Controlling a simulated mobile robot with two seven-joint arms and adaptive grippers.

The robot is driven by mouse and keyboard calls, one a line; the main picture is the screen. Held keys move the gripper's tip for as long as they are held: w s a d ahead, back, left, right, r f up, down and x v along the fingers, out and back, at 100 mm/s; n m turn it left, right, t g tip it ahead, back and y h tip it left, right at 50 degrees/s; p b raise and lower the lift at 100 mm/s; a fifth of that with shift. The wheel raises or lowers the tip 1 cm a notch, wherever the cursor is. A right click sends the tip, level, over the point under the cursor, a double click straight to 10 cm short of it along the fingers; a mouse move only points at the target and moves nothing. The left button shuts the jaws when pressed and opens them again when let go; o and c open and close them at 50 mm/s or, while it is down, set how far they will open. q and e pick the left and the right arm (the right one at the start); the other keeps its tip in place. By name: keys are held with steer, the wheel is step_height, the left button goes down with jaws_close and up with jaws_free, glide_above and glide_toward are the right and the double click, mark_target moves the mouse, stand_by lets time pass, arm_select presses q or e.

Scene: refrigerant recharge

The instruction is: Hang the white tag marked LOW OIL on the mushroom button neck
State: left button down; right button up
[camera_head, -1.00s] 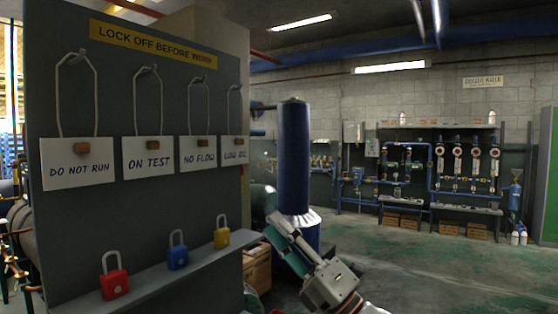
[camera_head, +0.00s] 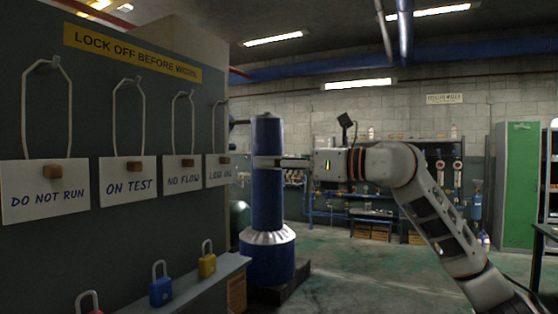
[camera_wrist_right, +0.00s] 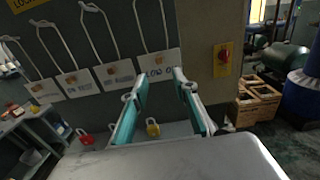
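The white LOW OIL tag (camera_head: 217,173) hangs by its pale loop at the right end of the tag row on the grey board; in the right wrist view it is the tag (camera_wrist_right: 160,62) furthest right. The red mushroom button (camera_wrist_right: 223,56) sits on a yellow plate to the right of the tag in that view; its neck is too small to make out. My right gripper (camera_head: 281,162) is raised at about tag height, right of the LOW OIL tag. Its teal fingers (camera_wrist_right: 158,84) are apart with nothing gripped, pointing toward the board. My left gripper is out of view.
The DO NOT RUN (camera_head: 45,192), ON TEST (camera_head: 127,182) and NO FLOW (camera_head: 182,175) tags hang alongside. A shelf (camera_head: 190,290) below carries padlocks, including a blue one (camera_head: 160,287) and a yellow one (camera_head: 207,262). A blue cylinder (camera_head: 268,205) stands behind my right gripper.

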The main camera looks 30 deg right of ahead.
mark_target(228, 160)
steer(key=x, duration=0.3)
steer(key=p+x, duration=0.1)
steer(key=x, duration=0.1)
steer(key=shift+w+a+r, duration=0.25)
steer(key=shift+w+a, duration=0.05)
steer(key=shift+a, duration=0.05)
steer(key=p+x, duration=0.2)
steer(key=x, duration=0.1)
steer(key=shift+w+a, duration=0.15)
steer(key=shift+w, duration=0.2)
steer(key=shift+w+a+f+p, duration=0.25)
steer(key=shift+w+p, duration=0.05)
steer(key=shift+w, duration=0.2)
jaws_close()
steer(key=shift+r, duration=0.15)
steer(key=shift+r+p, duration=1.35)
steer(key=shift+r, duration=0.2)
